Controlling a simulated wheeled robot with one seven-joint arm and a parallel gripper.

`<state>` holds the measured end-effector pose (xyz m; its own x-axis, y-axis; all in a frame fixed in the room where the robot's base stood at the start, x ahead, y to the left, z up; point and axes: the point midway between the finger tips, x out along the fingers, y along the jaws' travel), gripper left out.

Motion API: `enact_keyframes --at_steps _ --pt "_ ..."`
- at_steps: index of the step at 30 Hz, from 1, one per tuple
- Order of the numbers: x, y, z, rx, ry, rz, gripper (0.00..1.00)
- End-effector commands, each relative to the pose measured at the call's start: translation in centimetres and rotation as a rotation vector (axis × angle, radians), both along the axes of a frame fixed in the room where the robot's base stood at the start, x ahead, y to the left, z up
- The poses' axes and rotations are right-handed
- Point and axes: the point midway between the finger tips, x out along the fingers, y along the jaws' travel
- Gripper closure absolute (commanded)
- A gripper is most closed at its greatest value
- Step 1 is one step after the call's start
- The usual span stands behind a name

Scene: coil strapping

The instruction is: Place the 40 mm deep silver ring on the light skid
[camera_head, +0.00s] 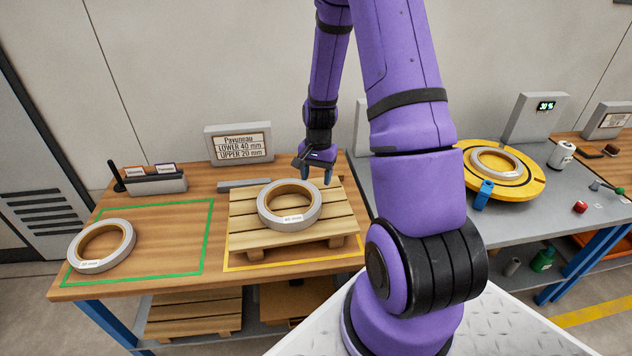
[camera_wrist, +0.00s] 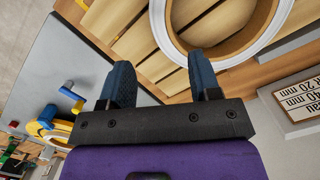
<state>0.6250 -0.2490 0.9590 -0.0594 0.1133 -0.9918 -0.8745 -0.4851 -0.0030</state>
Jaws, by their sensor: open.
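A silver ring (camera_head: 268,217) with a tan inner face and a label that seems to read 40 mm lies flat on the light wooden skid (camera_head: 345,222). Its rim also shows in the wrist view (camera_wrist: 160,32), over the skid's slats (camera_wrist: 134,42). My gripper (camera_head: 315,172) is open and empty, just beyond the ring's far right side. In the wrist view, my gripper (camera_wrist: 162,72) has its fingers spread, and one fingertip overlaps the ring's edge. I cannot tell whether it touches.
Another silver ring (camera_head: 122,242) lies at left in the green outline. A third ring (camera_head: 478,160) lies on the yellow turntable (camera_head: 530,185) at right, beside a blue clamp (camera_head: 483,195). A sign (camera_head: 240,146) reading LOWER 40 mm, UPPER 20 mm stands behind the skid.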

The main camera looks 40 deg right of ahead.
Motion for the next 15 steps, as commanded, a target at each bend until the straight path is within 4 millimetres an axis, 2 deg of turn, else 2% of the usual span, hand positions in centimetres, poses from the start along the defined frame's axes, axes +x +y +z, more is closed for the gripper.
enact_keyframes --at_steps 5,10,15 --pt "0.4 0.6 2.5 -0.012 -0.023 0.040 0.43" --pt "0.7 2.8 8.3 -0.043 -0.085 0.156 0.43" --pt "0.0 5.5 14.4 -0.078 -0.151 0.292 0.43"
